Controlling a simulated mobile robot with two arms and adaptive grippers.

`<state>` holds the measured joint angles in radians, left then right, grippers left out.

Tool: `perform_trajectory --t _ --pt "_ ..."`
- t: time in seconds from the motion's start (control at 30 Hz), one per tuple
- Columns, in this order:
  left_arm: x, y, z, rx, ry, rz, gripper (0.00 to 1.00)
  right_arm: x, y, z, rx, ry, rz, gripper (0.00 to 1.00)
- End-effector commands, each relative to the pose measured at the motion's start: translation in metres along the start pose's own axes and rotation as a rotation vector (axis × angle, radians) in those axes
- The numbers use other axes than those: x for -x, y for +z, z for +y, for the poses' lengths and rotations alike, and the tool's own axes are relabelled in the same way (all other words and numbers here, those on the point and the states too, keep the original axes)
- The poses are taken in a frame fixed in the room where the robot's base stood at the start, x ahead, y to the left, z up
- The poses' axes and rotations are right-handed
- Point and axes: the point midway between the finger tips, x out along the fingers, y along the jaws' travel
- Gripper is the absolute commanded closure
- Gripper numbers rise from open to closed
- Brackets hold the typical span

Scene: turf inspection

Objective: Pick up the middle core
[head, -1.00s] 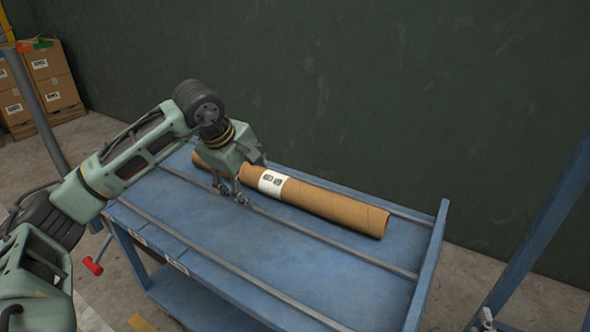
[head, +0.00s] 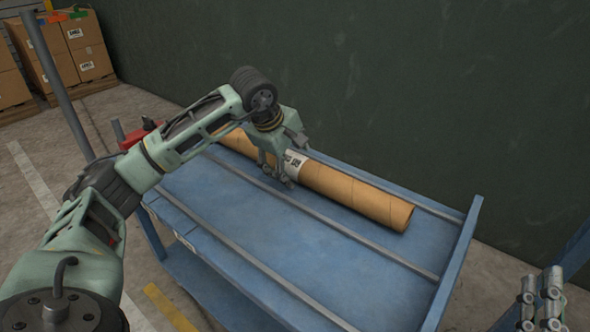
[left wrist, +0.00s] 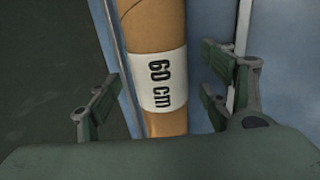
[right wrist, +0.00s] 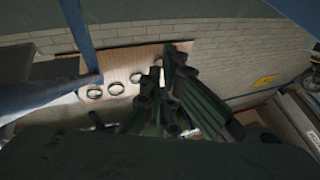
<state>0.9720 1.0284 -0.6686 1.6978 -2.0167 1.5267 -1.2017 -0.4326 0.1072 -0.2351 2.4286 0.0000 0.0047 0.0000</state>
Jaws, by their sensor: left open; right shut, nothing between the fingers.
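A long brown cardboard core (head: 357,195) lies along the back of the blue cart's top. Its white label reads "60 cm" in the left wrist view (left wrist: 163,82). My left gripper (head: 278,172) is over the label and partly hides it. In the left wrist view my left gripper (left wrist: 160,90) is open, with one finger on each side of the core and visible gaps between fingers and core. My right gripper (right wrist: 165,76) is shut and empty in the right wrist view, away from the core. No other core shows on the cart top.
The blue cart (head: 290,235) has thin rails along its top and a raised right end. A dark green wall (head: 400,80) stands close behind. Cardboard boxes (head: 85,50) are at the far left. The right wrist view shows several pale rings (right wrist: 115,88) on a lit panel.

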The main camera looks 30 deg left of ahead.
Motion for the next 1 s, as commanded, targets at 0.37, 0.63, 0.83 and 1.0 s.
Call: perform_trajectory --t 0.37,0.63,0.83,1.0 --pt "-0.014 0.000 0.000 0.000 0.000 0.000 0.27 0.001 -0.021 -0.003 -0.005 -0.005 0.108 1.00" --pt "-0.014 0.000 0.000 0.000 0.000 0.000 0.45 0.001 -0.021 -0.003 -0.005 -0.005 0.106 1.00" --pt "-0.013 0.000 0.000 0.000 0.000 0.000 0.62 0.001 -0.021 -0.003 -0.005 -0.005 0.106 1.00" --pt "-0.013 0.000 0.000 0.000 0.000 0.000 0.77 0.001 -0.021 -0.003 -0.005 -0.005 0.105 1.00"
